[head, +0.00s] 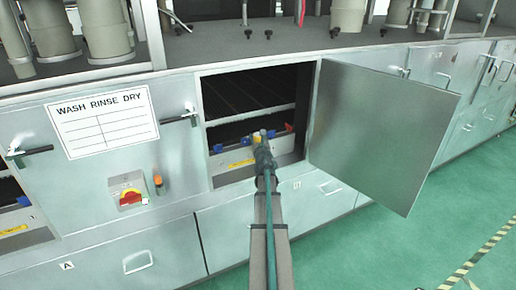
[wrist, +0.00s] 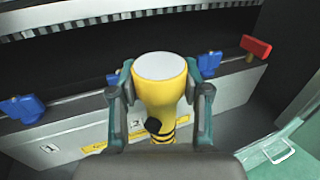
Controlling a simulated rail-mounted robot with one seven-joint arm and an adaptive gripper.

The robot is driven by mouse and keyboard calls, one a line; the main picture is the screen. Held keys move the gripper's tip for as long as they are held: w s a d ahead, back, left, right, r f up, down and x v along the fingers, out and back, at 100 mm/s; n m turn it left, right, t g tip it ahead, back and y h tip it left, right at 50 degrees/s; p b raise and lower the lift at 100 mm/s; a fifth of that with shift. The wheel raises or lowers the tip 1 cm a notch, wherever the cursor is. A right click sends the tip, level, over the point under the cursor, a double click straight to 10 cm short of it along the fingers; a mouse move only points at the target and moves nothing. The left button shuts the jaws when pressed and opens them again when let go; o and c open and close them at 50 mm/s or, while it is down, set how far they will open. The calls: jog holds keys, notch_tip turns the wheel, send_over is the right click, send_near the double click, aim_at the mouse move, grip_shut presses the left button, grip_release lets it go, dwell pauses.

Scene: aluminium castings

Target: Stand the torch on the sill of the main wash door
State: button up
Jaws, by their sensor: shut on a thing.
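My gripper (head: 263,142) reaches into the opening of the main wash door (head: 380,130), which stands open to the right. It is shut on the yellow torch (head: 257,138). In the wrist view, the torch (wrist: 160,95) sits between the two fingers of my gripper (wrist: 160,88), with its pale round end facing up toward the camera. The sill (wrist: 225,92) runs behind the torch across the opening; it also shows in the head view (head: 228,167). The torch's lower end is partly hidden by my gripper, so I cannot tell whether it touches the sill.
Blue pieces (wrist: 22,107) (wrist: 209,63) and a red piece (wrist: 256,47) sit along the sill on both sides of the torch. Dark racks (head: 250,90) fill the opening behind. Green floor (head: 400,245) is clear at right.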

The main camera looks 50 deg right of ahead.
jog(key=shift+w+d+f, duration=0.25)
jog(key=shift+f, duration=0.15)
jog(key=shift+w+d+f, duration=0.1)
jog(key=shift+d+f, duration=0.05)
jog(key=shift+f, duration=1.6)
jog(key=shift+f+b, duration=0.15)
jog(key=shift+b, duration=0.3)
jog(key=o, duration=1.3)
